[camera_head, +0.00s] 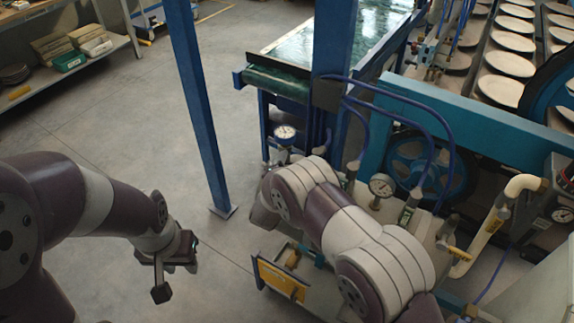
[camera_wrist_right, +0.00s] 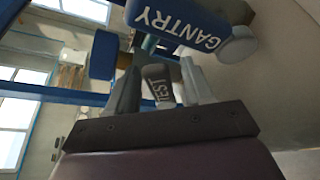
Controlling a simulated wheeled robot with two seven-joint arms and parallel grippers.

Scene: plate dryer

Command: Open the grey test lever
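The grey test lever (camera_wrist_right: 162,88), marked TEST, shows in the right wrist view between the two fingers of my right gripper (camera_wrist_right: 161,78). The fingers flank it closely; I cannot tell whether they touch it. In the head view my right arm hides this gripper and the lever. A blue handle (camera_wrist_right: 178,22) marked GANTRY is just beyond the fingertips in the right wrist view. My left gripper (camera_head: 176,272) hangs empty over the bare floor in the head view, its fingers apart.
A blue post (camera_head: 200,110) stands between my arms. A shelf (camera_head: 70,60) is at far left. Floor on the left is clear.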

